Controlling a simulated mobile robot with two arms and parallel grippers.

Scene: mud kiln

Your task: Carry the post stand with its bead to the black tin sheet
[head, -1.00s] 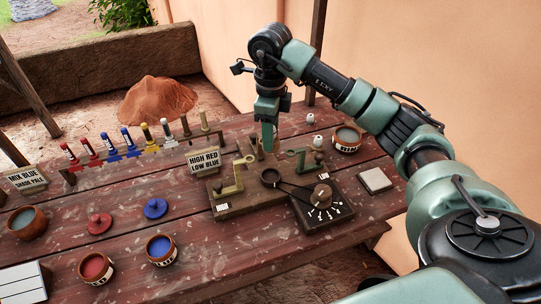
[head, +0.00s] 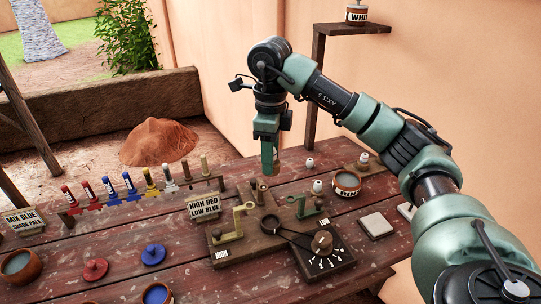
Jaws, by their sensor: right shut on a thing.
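My right gripper (head: 269,160) points down above the back of the table. It is shut on a small brown thing (head: 276,158), mostly hidden by the fingers; I cannot tell whether it is the post stand, and no bead shows on it. White beads or knobs stand behind and to its right: one (head: 309,163), one nearer (head: 317,187), and one on a tan base (head: 364,160). A dark plate with a dial knob (head: 323,262) lies on the front of the wooden device; I cannot identify a black tin sheet. My left gripper is not in view.
The wooden device with brass cranks (head: 238,222) is just below my gripper. A "HIGH RED LOW BLUE" sign (head: 203,207) and a rack of coloured tubes (head: 130,190) stand left. A labelled pot (head: 346,184) and pale tiles (head: 376,225) are right.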

